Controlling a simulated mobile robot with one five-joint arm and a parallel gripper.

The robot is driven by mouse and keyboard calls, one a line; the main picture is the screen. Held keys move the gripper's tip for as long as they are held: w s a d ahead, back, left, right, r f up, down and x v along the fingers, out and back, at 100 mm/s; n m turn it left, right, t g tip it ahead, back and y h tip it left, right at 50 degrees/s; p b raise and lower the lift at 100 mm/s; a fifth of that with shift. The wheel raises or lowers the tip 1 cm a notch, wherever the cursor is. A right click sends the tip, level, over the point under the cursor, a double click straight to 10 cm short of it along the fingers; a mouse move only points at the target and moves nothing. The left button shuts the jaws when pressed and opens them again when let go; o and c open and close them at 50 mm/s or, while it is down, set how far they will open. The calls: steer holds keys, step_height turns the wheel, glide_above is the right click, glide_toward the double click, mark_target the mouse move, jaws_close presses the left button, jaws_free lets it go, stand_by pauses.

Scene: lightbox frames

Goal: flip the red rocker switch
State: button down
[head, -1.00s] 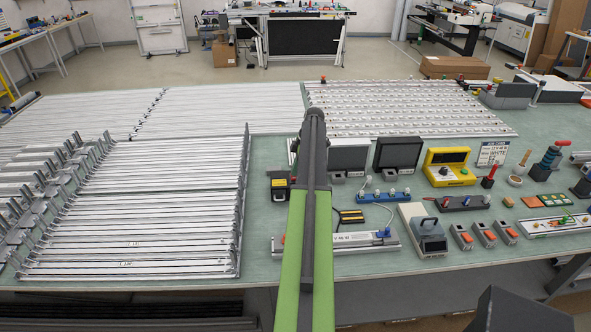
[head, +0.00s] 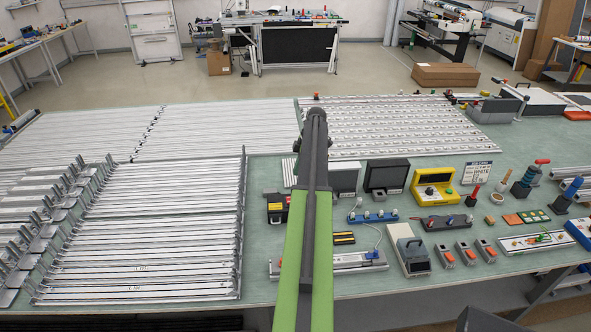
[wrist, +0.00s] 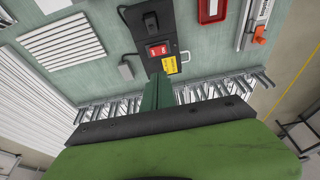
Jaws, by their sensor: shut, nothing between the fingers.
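The red rocker switch (wrist: 158,50) is near the top middle of the wrist view, set in a dark box (wrist: 157,27) with a yellow label (wrist: 170,65) beside it. My gripper (wrist: 158,84) is shut and empty. Its dark green fingers point toward the box, and their tips appear just below the switch in the picture. I cannot tell whether they touch the box. In the head view, a small black box with yellow and red parts (head: 277,209) stands just left of my green arm. My gripper cannot be made out there.
In the wrist view, a red tray (wrist: 212,10) and a strip with an orange end (wrist: 258,32) lie to the right. A white slatted panel (wrist: 62,40) lies to the left. In the head view, racks of long strips (head: 165,225) fill the left, and several small devices stand right of my arm.

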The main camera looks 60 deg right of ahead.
mark_target(288, 202)
steer(key=b+x, duration=0.4)
steer(key=s+b+x, duration=0.1)
steer(key=b+x, duration=0.7)
steer(key=x, duration=0.1)
steer(key=shift+s+a+f+b, duration=0.2)
steer(key=shift+s+a+b, duration=0.1)
steer(key=shift+b, duration=0.1)
steer(key=shift+f+b, duration=0.5)
steer(key=shift+f, duration=0.05)
steer(key=shift+r, duration=0.15)
